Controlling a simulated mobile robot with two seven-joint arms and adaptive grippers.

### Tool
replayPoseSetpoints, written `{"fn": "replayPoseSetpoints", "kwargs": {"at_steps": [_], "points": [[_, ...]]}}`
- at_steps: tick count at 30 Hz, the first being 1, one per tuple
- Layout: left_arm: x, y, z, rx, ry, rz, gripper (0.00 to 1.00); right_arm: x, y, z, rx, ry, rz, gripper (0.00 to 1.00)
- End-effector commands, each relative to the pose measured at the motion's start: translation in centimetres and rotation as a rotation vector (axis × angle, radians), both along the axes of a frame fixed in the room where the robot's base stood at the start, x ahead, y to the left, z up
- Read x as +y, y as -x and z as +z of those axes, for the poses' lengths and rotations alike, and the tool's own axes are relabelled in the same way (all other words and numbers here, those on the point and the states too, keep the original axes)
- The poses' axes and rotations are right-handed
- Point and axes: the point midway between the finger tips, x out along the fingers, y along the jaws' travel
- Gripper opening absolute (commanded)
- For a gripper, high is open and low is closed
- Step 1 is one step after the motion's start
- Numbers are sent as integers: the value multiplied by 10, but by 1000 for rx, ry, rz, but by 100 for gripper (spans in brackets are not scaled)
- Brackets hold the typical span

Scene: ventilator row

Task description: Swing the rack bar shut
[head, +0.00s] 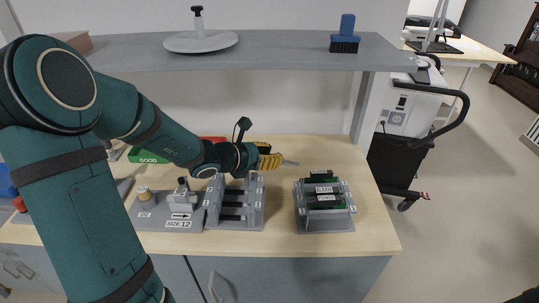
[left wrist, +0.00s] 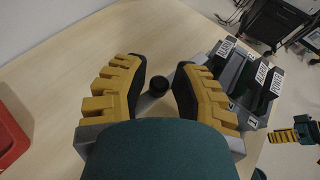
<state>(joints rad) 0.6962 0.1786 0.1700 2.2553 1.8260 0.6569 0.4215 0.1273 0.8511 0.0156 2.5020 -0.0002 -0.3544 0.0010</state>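My left gripper (head: 272,158) hovers above the back right of the grey slotted rack (head: 252,214). Its yellow fingers also show in the left wrist view (left wrist: 160,80), spread apart. A round black knob (left wrist: 158,86) lies in the gap between them; I see no clear contact. I cannot tell whether the knob belongs to the rack bar, nor the bar's exact position; my gripper hides part of that area. A second grey rack (head: 325,224) at the right holds dark modules with white labels, one reading ALARM. My right gripper (left wrist: 290,135) is small at the right edge of the left wrist view.
A grey shelf (head: 270,52) with a round stand and a blue brush (head: 345,33) hangs above the worktop. A grey fixture (head: 182,212) stands left of the slotted rack. Bare wooden top (head: 370,215) lies right of the second rack. A white cart (head: 408,112) stands beyond.

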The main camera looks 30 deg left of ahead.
Motion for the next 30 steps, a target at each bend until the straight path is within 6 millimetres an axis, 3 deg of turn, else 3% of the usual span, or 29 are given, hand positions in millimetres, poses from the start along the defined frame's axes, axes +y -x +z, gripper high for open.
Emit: {"fn": "replayPoseSetpoints", "kwargs": {"at_steps": [2, 30], "points": [[0, 0, 0, 0, 0, 0, 0, 0, 0, 0, 0, 0, 0, 47], [2, -1, -2, 5, 2, -17, 0, 0, 1, 5, 2, 0, 1, 47]]}}
